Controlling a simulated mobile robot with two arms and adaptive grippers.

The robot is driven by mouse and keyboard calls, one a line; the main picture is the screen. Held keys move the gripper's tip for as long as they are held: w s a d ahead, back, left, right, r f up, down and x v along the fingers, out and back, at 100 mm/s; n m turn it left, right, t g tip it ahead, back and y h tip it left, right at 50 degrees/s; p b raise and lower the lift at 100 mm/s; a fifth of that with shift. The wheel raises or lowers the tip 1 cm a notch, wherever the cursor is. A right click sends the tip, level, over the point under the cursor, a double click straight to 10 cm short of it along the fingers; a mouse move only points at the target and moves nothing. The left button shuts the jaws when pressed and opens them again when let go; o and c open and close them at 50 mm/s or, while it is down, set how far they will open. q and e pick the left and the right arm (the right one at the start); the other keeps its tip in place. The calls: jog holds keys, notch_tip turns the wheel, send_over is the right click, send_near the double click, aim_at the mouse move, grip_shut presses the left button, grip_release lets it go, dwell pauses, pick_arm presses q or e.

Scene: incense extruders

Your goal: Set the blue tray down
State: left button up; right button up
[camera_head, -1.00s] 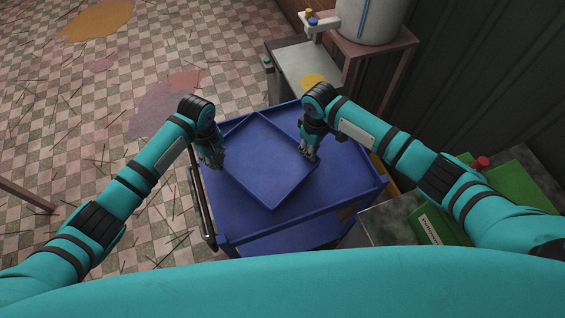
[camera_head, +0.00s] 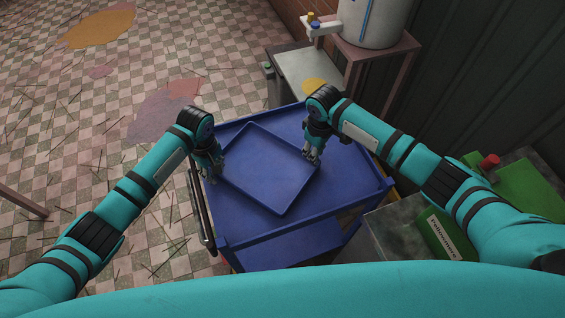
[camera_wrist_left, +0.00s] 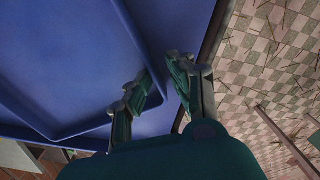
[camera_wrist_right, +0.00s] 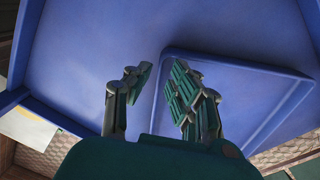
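The blue tray (camera_head: 262,172) lies flat on the top of the blue cart (camera_head: 335,196), turned at an angle to the cart's edges. It is empty. My left gripper (camera_head: 218,172) is at the tray's left corner. In the left wrist view its fingers (camera_wrist_left: 164,86) stand apart, one over the tray and one outside its rim. My right gripper (camera_head: 312,159) is at the tray's right corner. In the right wrist view its fingers (camera_wrist_right: 160,74) are also apart on either side of the rim. Neither gripper visibly pinches the rim.
The cart has a raised lip and a handle bar (camera_head: 199,205) on its left. A grey bench (camera_head: 308,72) and a stand with a white drum (camera_head: 372,20) are behind it. Green boxes (camera_head: 448,238) stand at right. Tiled floor is open at left.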

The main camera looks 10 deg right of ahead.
aim_at(309, 168)
pick_arm(q)
jog(key=shift+o, duration=0.4)
jog(key=shift+d+f, duration=0.25)
jog(key=shift+f, duration=0.05)
pick_arm(e)
jog(key=shift+o, duration=0.4)
jog(key=shift+s+a+f, duration=0.9)
jog(key=shift+s+f, duration=0.15)
jog(key=shift+f, duration=0.15)
pick_arm(q)
jog(key=shift+r, duration=0.35)
pick_arm(e)
jog(key=shift+a, duration=0.1)
jog(key=shift+r, duration=0.15)
pick_arm(q)
notch_tip(309, 168, up, 8)
jog(key=shift+s+a, duration=0.2)
jog(key=shift+a, duration=0.05)
pick_arm(e)
notch_tip(309, 168, up, 10)
jog(key=shift+w+d, duration=0.25)
jog(key=shift+w, duration=0.2)
pick_arm(q)
jog(key=shift+r, duration=0.1)
pick_arm(e)
jog(key=shift+r, duration=0.1)
